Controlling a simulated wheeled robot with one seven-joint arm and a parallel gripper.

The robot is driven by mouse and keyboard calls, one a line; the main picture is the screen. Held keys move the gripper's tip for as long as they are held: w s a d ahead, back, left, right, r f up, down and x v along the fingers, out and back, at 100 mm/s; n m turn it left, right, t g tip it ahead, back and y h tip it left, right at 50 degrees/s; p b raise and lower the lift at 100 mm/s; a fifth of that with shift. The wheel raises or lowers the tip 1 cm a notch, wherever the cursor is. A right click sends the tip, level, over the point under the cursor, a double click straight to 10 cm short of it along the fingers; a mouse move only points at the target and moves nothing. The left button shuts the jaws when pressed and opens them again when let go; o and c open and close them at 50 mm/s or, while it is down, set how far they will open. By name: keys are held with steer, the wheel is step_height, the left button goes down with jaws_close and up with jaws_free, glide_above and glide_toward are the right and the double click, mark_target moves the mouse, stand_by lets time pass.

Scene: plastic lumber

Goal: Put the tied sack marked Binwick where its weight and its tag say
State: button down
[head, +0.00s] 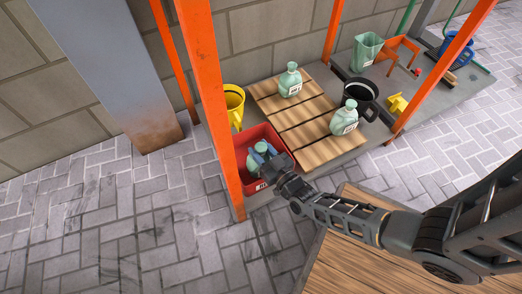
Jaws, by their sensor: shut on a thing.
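Three pale green tied sacks are in view, with labels too small to read, so I cannot tell which says Binwick. One sack (257,165) is low inside the red crate (287,155), and my gripper (263,153) is shut on its top. My gripper and wrist hide part of it, and I cannot tell whether it rests on the crate floor. A second sack (290,82) stands upright on the back of the wooden slatted board (300,112). A third sack (344,120) stands at the board's right front.
An orange post (213,110) rises close left of the crate. A yellow bucket (233,103) stands behind the crate, and a black bucket (359,98) is right of the board. A pale green bin (366,52) stands farther back. A wooden tabletop (350,270) lies under my arm.

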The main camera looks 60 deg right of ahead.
steer(key=c, duration=0.7)
jaws_free()
steer(key=shift+f, duration=0.1)
steer(key=shift+o, duration=0.2)
steer(key=p+v, duration=0.4)
steer(key=v, duration=0.8)
steer(key=s+a+r+n+y, duration=0.1)
steer(key=s+a+r+y, duration=0.1)
steer(key=r, duration=0.9)
steer(key=s+a+r+n+g+y, duration=0.1)
steer(key=s+a+r, duration=0.4)
steer(key=r, duration=0.7)
steer(key=s+a+r+n+y, duration=0.3)
steer(key=a+r, duration=0.4)
steer(key=r, duration=0.4)
steer(key=shift+s+r+g+y, duration=0.3)
steer(key=shift+s+y, duration=0.25)
steer(key=shift+y, duration=0.25)
steer(key=shift+a+f, duration=0.1)
steer(key=shift+a, duration=0.05)
